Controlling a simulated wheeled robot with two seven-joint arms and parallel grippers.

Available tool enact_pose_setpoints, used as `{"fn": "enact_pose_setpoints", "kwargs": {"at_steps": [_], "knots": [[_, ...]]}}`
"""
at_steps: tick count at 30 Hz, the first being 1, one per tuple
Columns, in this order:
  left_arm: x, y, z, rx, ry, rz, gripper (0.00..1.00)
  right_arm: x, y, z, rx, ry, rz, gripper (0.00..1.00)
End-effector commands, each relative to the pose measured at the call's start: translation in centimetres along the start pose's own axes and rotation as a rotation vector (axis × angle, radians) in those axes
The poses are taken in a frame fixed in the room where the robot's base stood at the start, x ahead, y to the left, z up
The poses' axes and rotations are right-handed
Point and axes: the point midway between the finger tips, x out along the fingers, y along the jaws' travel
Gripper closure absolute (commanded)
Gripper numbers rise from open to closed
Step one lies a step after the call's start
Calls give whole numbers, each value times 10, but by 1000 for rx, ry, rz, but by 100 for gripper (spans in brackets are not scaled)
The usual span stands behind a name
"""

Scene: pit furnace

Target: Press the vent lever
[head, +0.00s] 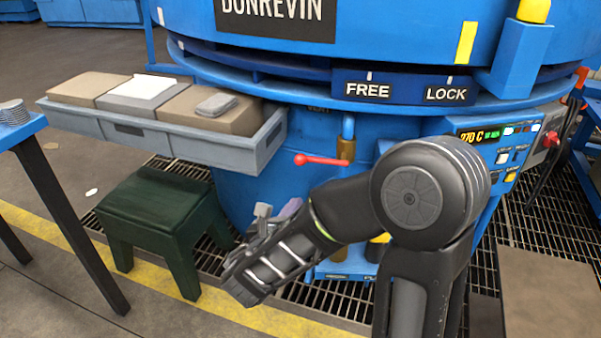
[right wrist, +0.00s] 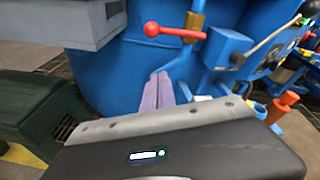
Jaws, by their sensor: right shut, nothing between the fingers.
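The vent lever (head: 322,160) is a red bar with a ball end, fixed to a brass valve body (head: 345,150) on the blue pipe under the furnace rim. A partly hidden VENT label is above it. The lever also shows in the right wrist view (right wrist: 175,32), with its ball at the left. My right gripper (head: 290,207) is below the lever in the head view, partly hidden by my own wrist. In the right wrist view its purple fingers (right wrist: 158,78) are together and empty, apart from the lever. My left gripper is out of view.
A grey tray of blocks (head: 190,145) juts out at the left, above a dark green stool (head: 160,205). A FREE/LOCK plate (head: 405,91) is above the lever. A control panel (head: 495,140) is at the right. Orange and blue fittings (right wrist: 280,108) stand low at the right.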

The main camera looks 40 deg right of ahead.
Motion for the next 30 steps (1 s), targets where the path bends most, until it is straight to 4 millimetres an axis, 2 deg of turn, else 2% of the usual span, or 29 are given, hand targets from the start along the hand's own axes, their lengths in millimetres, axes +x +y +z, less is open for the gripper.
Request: {"fn": "enact_pose_setpoints", "kwargs": {"at_steps": [1, 9, 12, 15, 19, 30], "knots": [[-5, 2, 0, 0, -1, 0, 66, 5, -2, 0, -1, 6, -4, 100], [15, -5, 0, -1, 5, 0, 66, 66, 1, -5, 3, 3, -3, 100], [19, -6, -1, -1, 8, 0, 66, 83, 0, 1, 4, 0, -2, 100], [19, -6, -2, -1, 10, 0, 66, 84, 0, 20, 5, -2, 0, 100], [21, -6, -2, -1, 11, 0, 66, 87, 0, 32, 3, 0, 0, 100], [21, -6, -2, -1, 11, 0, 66, 88, 0, 38, 1, 2, 1, 100]]}}
